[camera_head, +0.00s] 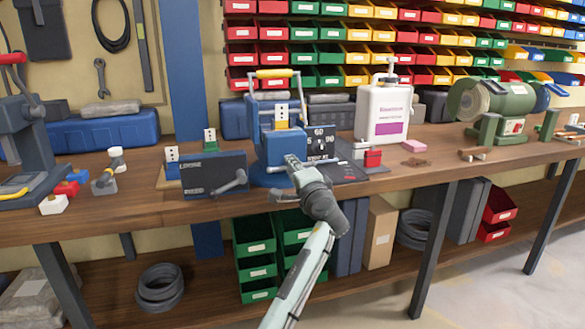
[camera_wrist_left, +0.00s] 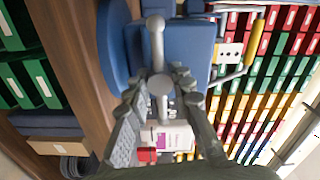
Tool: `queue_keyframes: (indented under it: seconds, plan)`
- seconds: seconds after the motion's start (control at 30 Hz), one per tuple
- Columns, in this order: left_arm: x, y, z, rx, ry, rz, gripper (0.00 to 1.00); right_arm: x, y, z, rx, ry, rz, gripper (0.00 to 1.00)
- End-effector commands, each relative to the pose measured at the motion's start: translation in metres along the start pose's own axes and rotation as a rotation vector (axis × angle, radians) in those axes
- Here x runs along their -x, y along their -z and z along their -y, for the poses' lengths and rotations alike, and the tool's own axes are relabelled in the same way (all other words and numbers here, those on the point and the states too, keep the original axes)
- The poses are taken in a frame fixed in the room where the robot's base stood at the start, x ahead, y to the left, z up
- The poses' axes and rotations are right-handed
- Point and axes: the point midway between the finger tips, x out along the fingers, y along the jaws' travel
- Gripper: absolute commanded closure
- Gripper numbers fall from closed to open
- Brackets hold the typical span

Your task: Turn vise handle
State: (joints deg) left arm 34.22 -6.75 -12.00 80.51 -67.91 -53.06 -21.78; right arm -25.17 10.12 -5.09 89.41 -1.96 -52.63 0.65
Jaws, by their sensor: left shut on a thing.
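The blue vise (camera_head: 275,148) stands at the front edge of the wooden bench, with a white socket plate (camera_head: 281,113) at its top. My left gripper (camera_head: 291,161) reaches up to the vise's front and mostly hides the handle there. In the left wrist view, the grey vise handle (camera_wrist_left: 156,48) is a bar with a ball end, running up across the blue vise body (camera_wrist_left: 180,55). The fingers of my left gripper (camera_wrist_left: 160,80) close around the handle near its screw hub. My right gripper is in neither view.
A dark LOOSE/FIXED panel (camera_head: 214,176) with a grey lever stands left of the vise. A white bottle (camera_head: 384,112) and a red block (camera_head: 373,157) are to the right. Green bins (camera_head: 254,246) sit below the bench.

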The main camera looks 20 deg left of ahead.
Motion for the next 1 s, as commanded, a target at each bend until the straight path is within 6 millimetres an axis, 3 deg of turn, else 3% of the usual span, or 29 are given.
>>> queue_keyframes:
  seconds: [0.6, 0.63, 0.77, 1.0]
  plan:
    - [0.0021, 0.0017, -0.005, -0.041, -0.008, -0.003, 1.0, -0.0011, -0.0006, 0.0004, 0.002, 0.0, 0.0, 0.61]
    - [0.0021, 0.0017, -0.005, -0.041, -0.008, -0.003, 0.74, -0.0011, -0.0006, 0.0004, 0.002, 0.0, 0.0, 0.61]
    - [0.0016, 0.0012, -0.0041, -0.04, -0.007, -0.002, 0.58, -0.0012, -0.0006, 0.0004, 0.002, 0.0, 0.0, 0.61]
    - [0.0007, 0.0008, -0.0018, -0.039, -0.003, -0.001, 0.57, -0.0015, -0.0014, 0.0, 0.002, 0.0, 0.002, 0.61]
